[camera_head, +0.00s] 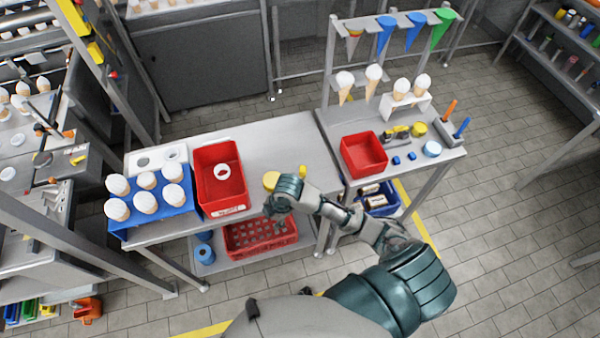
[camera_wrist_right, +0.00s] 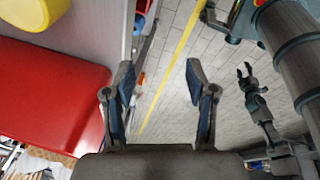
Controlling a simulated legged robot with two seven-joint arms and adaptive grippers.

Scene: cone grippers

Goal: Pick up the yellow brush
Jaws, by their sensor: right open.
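A round yellow object (camera_head: 271,180), which may be the yellow brush, lies on the left grey table at its front right. Its bristles or handle cannot be made out. My right gripper (camera_head: 270,208) is just in front of it, near the table's front edge. In the right wrist view the right gripper (camera_wrist_right: 160,85) has its two fingers apart with nothing between them. A yellow rounded thing (camera_wrist_right: 28,12) shows there at the top left, outside the fingers. A small clawed hand (camera_wrist_right: 250,82) at the right may be my left gripper; its jaw state is unclear.
A red bin (camera_head: 221,199) with a white ring stands left of the gripper, beside a blue rack (camera_head: 130,221) of white-topped cones. A red crate (camera_head: 262,238) is on the shelf below. The right table holds a red tray (camera_head: 364,165) and another yellow object (camera_head: 419,129).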

